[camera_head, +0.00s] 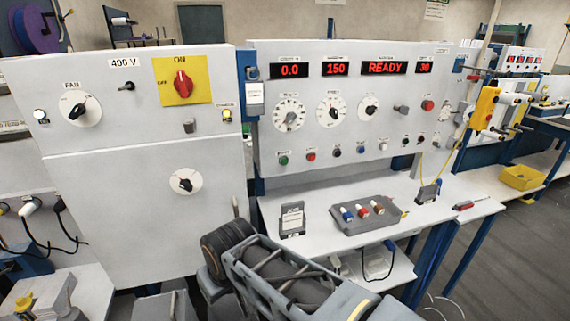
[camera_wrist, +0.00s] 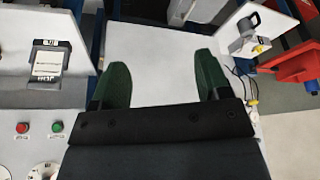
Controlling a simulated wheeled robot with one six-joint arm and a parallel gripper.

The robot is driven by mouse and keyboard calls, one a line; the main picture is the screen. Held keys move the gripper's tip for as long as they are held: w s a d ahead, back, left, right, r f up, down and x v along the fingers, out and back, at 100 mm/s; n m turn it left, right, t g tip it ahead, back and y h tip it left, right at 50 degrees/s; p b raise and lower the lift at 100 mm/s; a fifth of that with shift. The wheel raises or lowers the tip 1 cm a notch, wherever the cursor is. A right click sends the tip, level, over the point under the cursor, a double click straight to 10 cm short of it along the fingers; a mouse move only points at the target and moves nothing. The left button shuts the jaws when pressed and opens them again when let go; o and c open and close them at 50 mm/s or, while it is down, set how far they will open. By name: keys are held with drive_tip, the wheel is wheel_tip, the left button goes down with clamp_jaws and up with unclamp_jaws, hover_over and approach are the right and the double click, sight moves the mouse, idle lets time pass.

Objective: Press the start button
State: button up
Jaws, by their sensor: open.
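The control panel (camera_head: 350,120) stands upright in the head view, with a lit red READY display (camera_head: 385,67). A green button (camera_head: 283,160) sits low at its left end, with a red button (camera_head: 310,156) just right of it. Their small labels are unreadable. A green button (camera_wrist: 57,127) and a red button (camera_wrist: 22,128) also show at the lower left of the wrist view. My gripper (camera_wrist: 162,64) is open and empty in the wrist view, fingers apart over a white surface. It is off to the side of the buttons, touching neither. My gripper is not distinguishable in the head view.
A white shelf (camera_head: 420,212) below the panel carries a grey tray (camera_head: 365,228) with several coloured pieces and a label stand (camera_head: 292,219). A cabinet (camera_head: 130,190) with a red ON switch (camera_head: 183,84) stands left. Free floor lies at the right.

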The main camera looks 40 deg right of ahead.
clamp_jaws()
idle(0.4)
idle(1.0)
